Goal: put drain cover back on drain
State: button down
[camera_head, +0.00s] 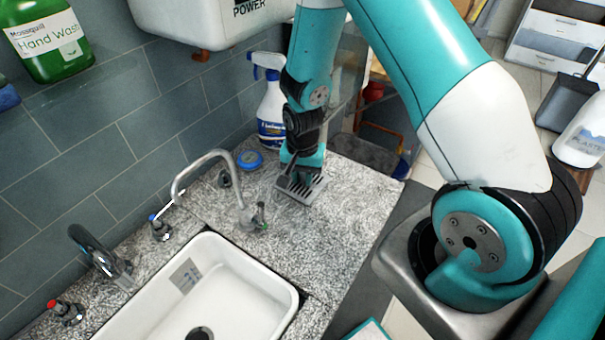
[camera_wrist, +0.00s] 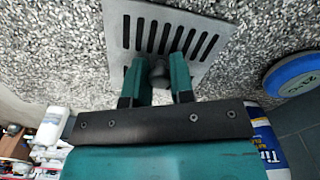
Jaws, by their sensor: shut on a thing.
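The drain cover (camera_head: 313,191) is a grey square plate with dark slots. My gripper (camera_head: 296,181) is at the back right of the speckled counter, with the cover at its fingertips. In the wrist view my gripper (camera_wrist: 158,78) is shut on a dark knob in the middle of the drain cover (camera_wrist: 117,24). The plate lies flat on or just above the counter; I cannot tell which. A dark round drain (camera_head: 200,333) shows in the floor of the white sink (camera_head: 236,263), partly cut off by the lower picture edge.
A curved faucet (camera_head: 216,157) stands between sink and cover. A blue-capped tap (camera_head: 160,228), a dark spout (camera_head: 100,250) and a red-capped tap (camera_head: 66,312) line the sink's left. A spray bottle (camera_head: 271,108) and blue round tin (camera_head: 249,160) stand behind. A grey square patch (camera_head: 186,275) is inside the sink.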

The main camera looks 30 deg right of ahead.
jog(key=shift+f, duration=0.2)
jog(key=c, duration=1)
grip_release()
jog(key=shift+r, duration=0.15)
